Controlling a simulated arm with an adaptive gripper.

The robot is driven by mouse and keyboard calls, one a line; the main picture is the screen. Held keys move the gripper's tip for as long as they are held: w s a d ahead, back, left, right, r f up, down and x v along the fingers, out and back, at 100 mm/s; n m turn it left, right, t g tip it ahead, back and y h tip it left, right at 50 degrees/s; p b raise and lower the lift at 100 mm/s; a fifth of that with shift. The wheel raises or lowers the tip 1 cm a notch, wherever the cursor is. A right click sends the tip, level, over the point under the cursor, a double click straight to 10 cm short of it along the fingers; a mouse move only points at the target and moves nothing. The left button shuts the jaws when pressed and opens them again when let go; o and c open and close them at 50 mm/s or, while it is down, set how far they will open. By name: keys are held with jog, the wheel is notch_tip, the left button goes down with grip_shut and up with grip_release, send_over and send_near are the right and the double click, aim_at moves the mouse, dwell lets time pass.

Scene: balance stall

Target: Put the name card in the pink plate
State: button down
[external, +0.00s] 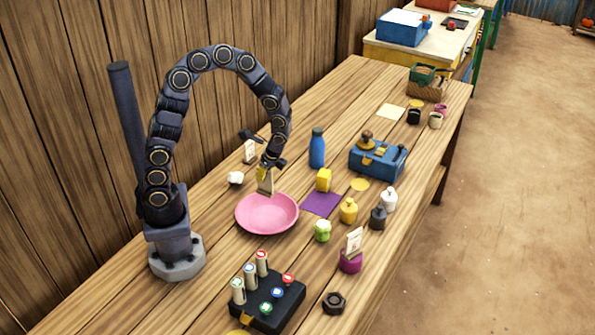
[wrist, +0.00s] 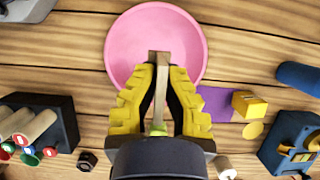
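The pink plate (external: 262,224) lies on the wooden table in front of my arm, and its bowl looks empty. It also fills the upper middle of the wrist view (wrist: 119,45). My gripper (external: 264,174) points down over the plate's back part. Its yellow fingers (wrist: 160,75) are closed on a thin beige-brown upright piece, which looks like the name card (external: 267,186), seen edge-on in the wrist view (wrist: 160,60). The card's lower end overlaps the plate in the picture; I cannot tell whether it touches. The fingers hide part of the card.
A purple mat (external: 321,203) with a yellow block (external: 323,180) lies right of the plate. A blue bottle (external: 317,147) stands behind. A green-topped jar (external: 322,231), a card in a magenta holder (external: 351,262) and a black stamp rack (external: 270,305) are nearer the front.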

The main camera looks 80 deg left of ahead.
send_over(266, 217)
jog(key=shift+f, duration=4.65)
jog(key=c, duration=1.1)
grip_release()
jog(key=shift+r, duration=0.1)
notch_tip(266, 217, up, 6)
jog(key=shift+r, duration=0.4)
